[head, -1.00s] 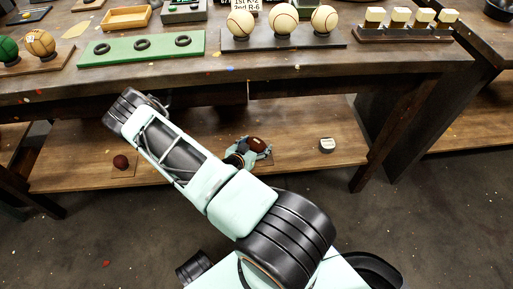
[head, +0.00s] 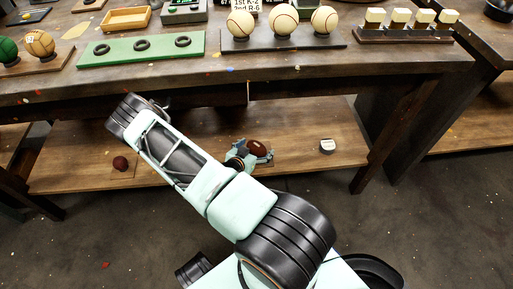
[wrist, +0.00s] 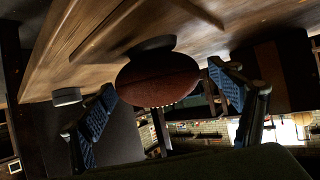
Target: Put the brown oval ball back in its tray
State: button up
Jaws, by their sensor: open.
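The brown oval ball (head: 257,147) is at the lower shelf, under the table top. In the wrist view the ball (wrist: 158,80), with pale lacing on one side, lies between the fingers of my gripper (wrist: 161,79). The fingers are spread wide, with visible gaps at both sides of the ball. A dark round holder (wrist: 150,46) meets the ball on a wooden board (wrist: 110,30). In the head view my gripper (head: 262,157) is around the ball and partly hidden by my arm.
A dark red ball (head: 120,163) and a white block (head: 327,146) are on the lower shelf (head: 205,130). The table top (head: 215,68) overhangs it, with cream balls (head: 283,20), a green ring board (head: 110,47) and a shallow wooden tray (head: 127,18).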

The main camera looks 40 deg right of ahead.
jog(key=shift+a+r, duration=0.15)
jog(key=shift+r, duration=0.2)
jog(key=p+v, duration=0.3)
jog(key=v, duration=0.8)
jog(key=shift+a+p, duration=0.25)
jog(key=shift+p, duration=0.05)
jog(key=shift+r, duration=0.15)
